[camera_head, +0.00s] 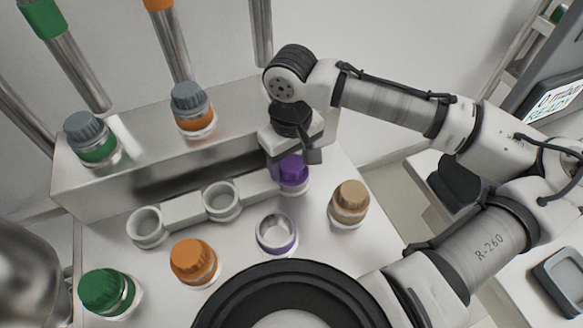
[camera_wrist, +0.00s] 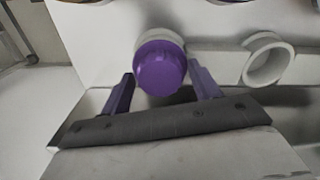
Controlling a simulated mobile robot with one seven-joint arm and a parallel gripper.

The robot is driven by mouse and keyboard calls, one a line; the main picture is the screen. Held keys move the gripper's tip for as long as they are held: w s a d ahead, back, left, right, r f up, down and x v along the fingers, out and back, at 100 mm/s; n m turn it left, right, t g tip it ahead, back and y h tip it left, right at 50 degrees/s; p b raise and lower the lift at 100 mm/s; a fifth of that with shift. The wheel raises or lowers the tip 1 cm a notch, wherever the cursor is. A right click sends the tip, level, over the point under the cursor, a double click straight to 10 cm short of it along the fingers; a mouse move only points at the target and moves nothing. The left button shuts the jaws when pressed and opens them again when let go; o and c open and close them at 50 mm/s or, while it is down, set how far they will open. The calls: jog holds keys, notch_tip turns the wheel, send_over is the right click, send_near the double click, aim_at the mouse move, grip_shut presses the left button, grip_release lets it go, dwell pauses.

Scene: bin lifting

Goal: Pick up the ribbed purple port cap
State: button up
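The ribbed purple cap (camera_head: 293,170) sits upright in a white holder at the right end of the row of holders. In the wrist view the purple cap (camera_wrist: 160,68) shows between the two fingers of my gripper (camera_wrist: 161,76). The fingers are spread, with a visible gap on each side of the cap. In the head view my gripper (camera_head: 290,158) is just above and behind the cap, partly hiding it. An open port with a purple band (camera_head: 277,234) stands in front of the cap.
Two empty white holders (camera_head: 222,199) stand left of the cap. Orange (camera_head: 193,260), green (camera_head: 105,290) and tan (camera_head: 350,197) capped ports stand nearby. Grey-capped ports (camera_head: 188,100) sit on the metal ledge (camera_head: 140,130) behind. A black round rim (camera_head: 290,275) fills the front.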

aim_at(291, 163)
jog(key=c, duration=0.9)
jog(key=shift+r, duration=0.1)
jog(key=shift+c, duration=0.2)
notch_tip(291, 163, up, 20)
jog(key=b, duration=0.1)
